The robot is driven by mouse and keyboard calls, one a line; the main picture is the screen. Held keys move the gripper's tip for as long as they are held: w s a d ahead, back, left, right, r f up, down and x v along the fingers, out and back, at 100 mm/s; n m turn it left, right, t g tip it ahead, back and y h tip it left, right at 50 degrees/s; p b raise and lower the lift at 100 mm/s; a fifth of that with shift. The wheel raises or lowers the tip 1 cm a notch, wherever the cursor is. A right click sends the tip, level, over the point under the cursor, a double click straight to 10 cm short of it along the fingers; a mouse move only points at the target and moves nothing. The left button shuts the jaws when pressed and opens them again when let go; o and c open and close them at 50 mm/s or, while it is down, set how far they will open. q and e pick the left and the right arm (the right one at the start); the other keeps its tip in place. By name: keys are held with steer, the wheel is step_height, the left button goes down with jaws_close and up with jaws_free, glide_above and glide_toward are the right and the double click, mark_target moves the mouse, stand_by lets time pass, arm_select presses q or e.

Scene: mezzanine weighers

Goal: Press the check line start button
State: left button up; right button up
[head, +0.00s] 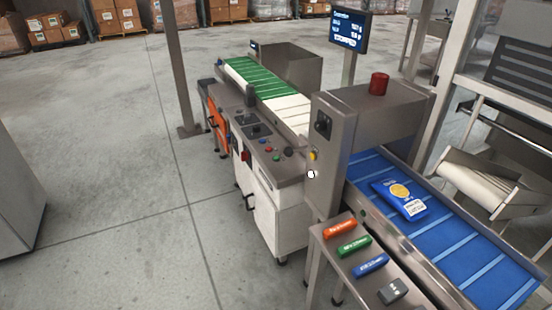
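The check line has a blue belt (445,245) on the right and a green-and-white belt (290,108) behind it, with a grey metal housing (375,112) between them. Its sloped control panel (262,138) carries several small buttons, among them a green button (288,152) and a red one (268,149). A yellow button (313,155) and a white round one (311,174) sit on the housing's near side, below a black knob (323,123). Labels are too small to read, so I cannot tell which is the start button. Neither gripper is in view.
A blue bag (402,198) lies on the blue belt. A side shelf holds orange (340,228), green (354,246) and blue (370,264) blocks and a grey device (392,291). A screen (350,29) stands behind.

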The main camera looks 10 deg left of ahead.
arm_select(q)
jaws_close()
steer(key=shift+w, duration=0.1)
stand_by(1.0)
